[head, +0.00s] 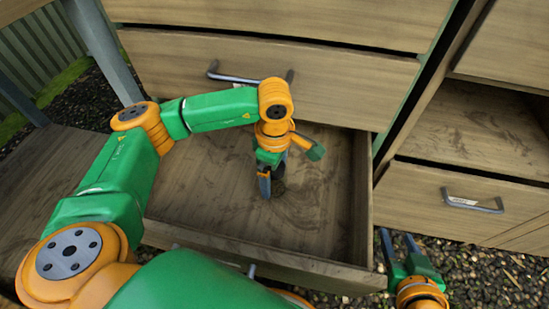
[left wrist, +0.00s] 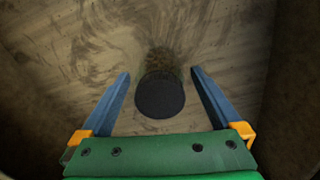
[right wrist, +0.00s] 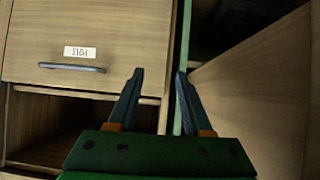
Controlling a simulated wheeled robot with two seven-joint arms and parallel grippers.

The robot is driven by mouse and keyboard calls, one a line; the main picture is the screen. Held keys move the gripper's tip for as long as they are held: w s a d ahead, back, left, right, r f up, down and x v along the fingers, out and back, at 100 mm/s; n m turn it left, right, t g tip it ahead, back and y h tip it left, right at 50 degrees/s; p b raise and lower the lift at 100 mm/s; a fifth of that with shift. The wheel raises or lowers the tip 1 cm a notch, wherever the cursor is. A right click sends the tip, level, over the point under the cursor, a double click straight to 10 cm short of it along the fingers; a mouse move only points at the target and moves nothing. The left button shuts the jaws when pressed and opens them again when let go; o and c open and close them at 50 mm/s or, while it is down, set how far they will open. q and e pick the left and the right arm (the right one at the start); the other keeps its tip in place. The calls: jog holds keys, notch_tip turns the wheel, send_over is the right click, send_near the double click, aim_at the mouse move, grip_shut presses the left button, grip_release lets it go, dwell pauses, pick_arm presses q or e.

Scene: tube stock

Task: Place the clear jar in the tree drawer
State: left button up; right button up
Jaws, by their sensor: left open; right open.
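The jar shows in the left wrist view as a round dark lid (left wrist: 159,95), with a dim, see-through-looking body behind it. It is inside the pulled-out wooden drawer (head: 365,205), seemingly standing on the drawer floor. In the head view, only a dark part of the jar (head: 279,187) shows beside my left gripper (head: 265,187). My left gripper (left wrist: 160,78) is open, with one finger on each side of the lid and gaps visible at both sides. My right gripper (head: 399,238) is open and empty, outside the drawer at its right. No tree label is readable.
A closed drawer with a grey handle (head: 245,78) is above the open one. A drawer with a handle (head: 472,203) is at the right, below an open compartment. In the right wrist view, a front carries an upside-down POTS label (right wrist: 80,52). The open drawer's floor is otherwise clear.

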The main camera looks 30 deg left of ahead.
pick_arm(q)
notch_tip(320, 180, up, 5)
jog(key=shift+p, duration=0.8)
jog(key=shift+r, duration=0.1)
pick_arm(e)
jog(key=s+d+f+g+h, duration=0.1)
jog(key=s+d+f+g, duration=0.2)
jog(key=s+f+g, duration=0.4)
jog(key=shift+s+g+h, duration=0.3)
jog(key=shift+s+h, duration=0.1)
jog(key=shift+s, duration=1.9)
jog(key=shift+d, duration=0.1)
